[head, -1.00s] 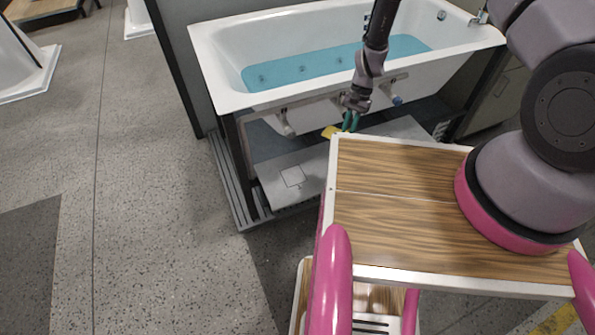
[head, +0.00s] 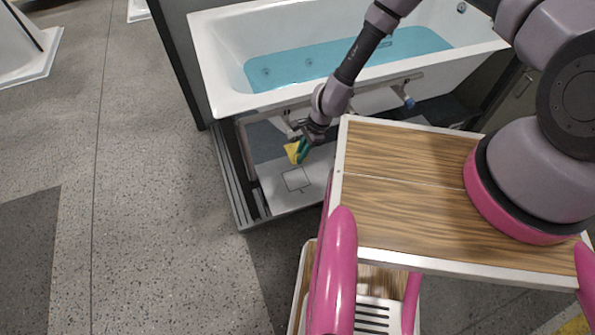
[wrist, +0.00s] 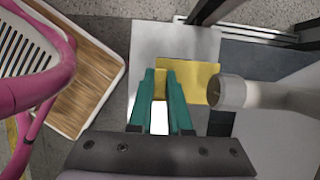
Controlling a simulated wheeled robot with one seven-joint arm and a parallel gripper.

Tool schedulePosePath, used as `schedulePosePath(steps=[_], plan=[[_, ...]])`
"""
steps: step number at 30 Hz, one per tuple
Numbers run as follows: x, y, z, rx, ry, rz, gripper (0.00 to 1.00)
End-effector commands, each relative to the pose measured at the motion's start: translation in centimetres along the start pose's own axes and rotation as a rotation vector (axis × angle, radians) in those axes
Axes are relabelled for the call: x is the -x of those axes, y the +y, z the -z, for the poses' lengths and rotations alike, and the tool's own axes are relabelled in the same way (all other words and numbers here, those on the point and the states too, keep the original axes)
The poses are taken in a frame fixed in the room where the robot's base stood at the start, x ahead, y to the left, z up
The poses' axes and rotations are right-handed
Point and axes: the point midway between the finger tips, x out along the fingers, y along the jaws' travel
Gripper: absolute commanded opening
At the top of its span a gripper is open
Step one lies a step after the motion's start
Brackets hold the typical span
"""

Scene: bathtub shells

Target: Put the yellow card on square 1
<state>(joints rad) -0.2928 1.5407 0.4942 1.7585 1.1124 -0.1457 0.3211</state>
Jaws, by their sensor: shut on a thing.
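The yellow card (head: 291,153) is held in the teal fingers of my gripper (head: 303,150), under the front of the bathtub. In the wrist view the yellow card (wrist: 200,80) sticks out to the right from the shut fingertips (wrist: 162,78). A thin outlined square (head: 297,180) lies on the pale panel (head: 272,190) below the tub, nearer the camera than the card. No number on it is legible. The card appears to be above the panel, behind the square in the head view. The square cannot be made out in the wrist view.
The white bathtub (head: 225,85) with blue water overhangs the panel. A pale pipe (wrist: 265,97) runs close to the card's right side in the wrist view. A dark frame post (head: 246,170) stands left of the panel. My wood-topped base is at right.

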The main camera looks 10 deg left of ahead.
Motion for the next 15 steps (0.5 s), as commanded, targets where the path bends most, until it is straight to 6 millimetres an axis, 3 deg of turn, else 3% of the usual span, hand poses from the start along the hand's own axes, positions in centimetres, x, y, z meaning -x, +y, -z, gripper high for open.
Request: schedulePosePath(steps=[5, 15], plan=[[-1.5, 0.1, 0.5, -0.004, -0.001, 0.0, 0.0], [-9.7, 0.1, 3.9, -0.001, 0.002, 0.0, 0.0]])
